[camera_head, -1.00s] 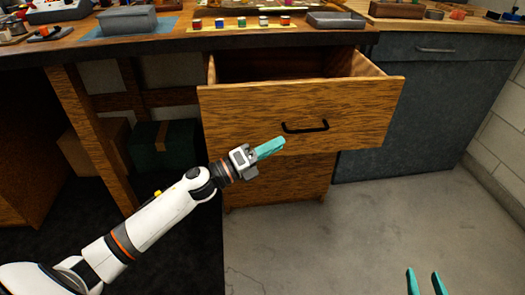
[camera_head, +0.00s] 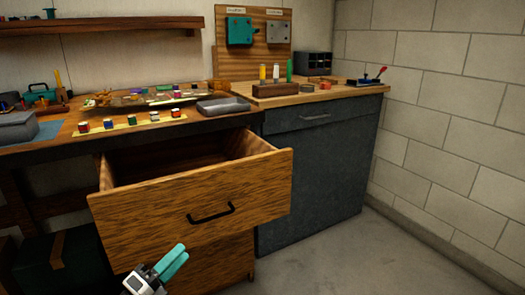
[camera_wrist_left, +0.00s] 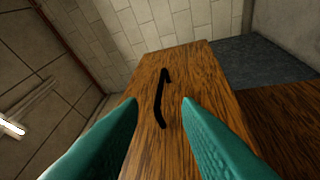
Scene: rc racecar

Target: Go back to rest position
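My left gripper (camera_head: 176,256) is at the bottom of the head view, in front of the open wooden drawer (camera_head: 190,200) and below its black handle (camera_head: 211,215). In the left wrist view its teal fingers (camera_wrist_left: 161,102) are spread with nothing between them. The drawer front (camera_wrist_left: 185,75) and handle (camera_wrist_left: 162,98) show beyond the fingertips, with the handle free of them. My right gripper is out of view.
The drawer sticks out from under the wooden workbench (camera_head: 65,140). A grey cabinet (camera_head: 315,180) stands to its right, beside a block wall (camera_head: 450,120). Small coloured blocks (camera_head: 132,120) and a grey tray (camera_head: 222,106) sit on the bench. Floor (camera_head: 340,262) at the front right is clear.

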